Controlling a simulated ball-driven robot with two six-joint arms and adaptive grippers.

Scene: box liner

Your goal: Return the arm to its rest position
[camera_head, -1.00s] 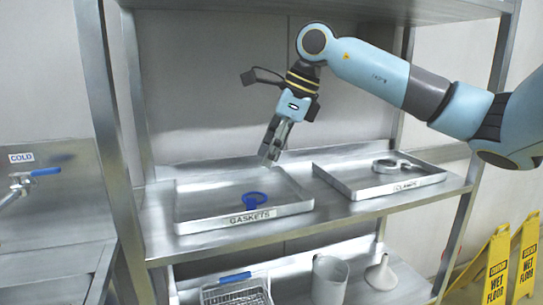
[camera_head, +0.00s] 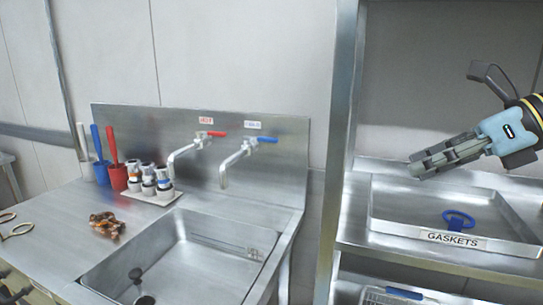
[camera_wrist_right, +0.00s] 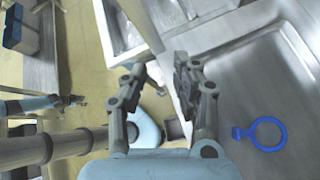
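My right gripper (camera_head: 428,160) hangs above the back left of the gasket tray (camera_head: 385,228) in the head view, its fingers pointing left. In the right wrist view the fingers (camera_wrist_right: 160,68) stand apart with nothing between them. A blue ring with a tab (camera_head: 459,219) lies in the tray labelled GASKETS, clear of the gripper; it also shows in the right wrist view (camera_wrist_right: 267,134). What seems to be my left gripper (camera_wrist_right: 72,100) is small at the left of the right wrist view, too small to read.
The shelf's upright post (camera_head: 343,130) stands left of the tray. Left of it is a steel sink (camera_head: 190,265) with red-handled and blue-handled taps.

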